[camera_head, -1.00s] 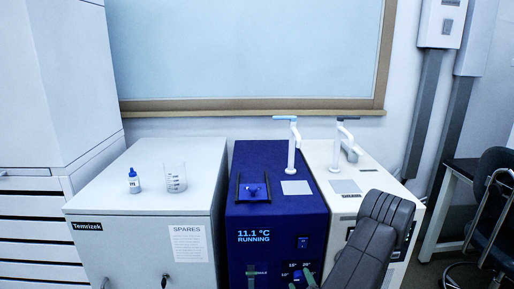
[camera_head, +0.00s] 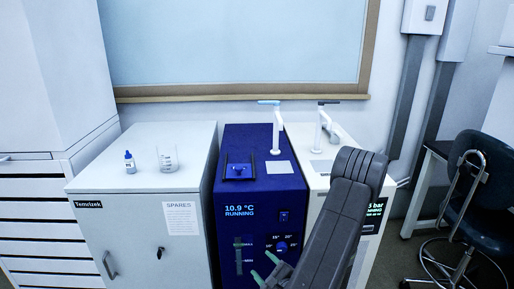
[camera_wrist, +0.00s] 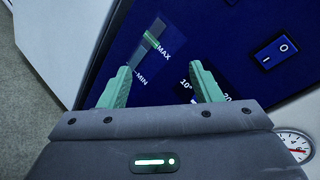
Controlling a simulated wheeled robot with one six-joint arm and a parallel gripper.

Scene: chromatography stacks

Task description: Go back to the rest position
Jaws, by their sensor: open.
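My gripper (camera_head: 264,268) is in front of the lower front of the blue unit, at the bottom of the head view. In the wrist view my gripper (camera_wrist: 159,75) has its two green fingers apart, with nothing between them. They face the blue front panel, by the MIN–MAX level strip (camera_wrist: 150,47) and the temperature dial's numbers. The blue unit (camera_head: 262,200) reads 10.9 °C RUNNING. Its dial (camera_head: 282,246) stands clear of the fingers in the head view. In the wrist view the dial is mostly hidden behind my right finger and gripper body.
A grey cabinet (camera_head: 130,225) with a small blue-capped bottle (camera_head: 130,165) and a beaker (camera_head: 167,160) stands left. A white unit (camera_head: 312,192) stands right, partly behind my arm. Taps (camera_head: 277,130) rise above the units. A chair (camera_head: 478,190) is at the far right.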

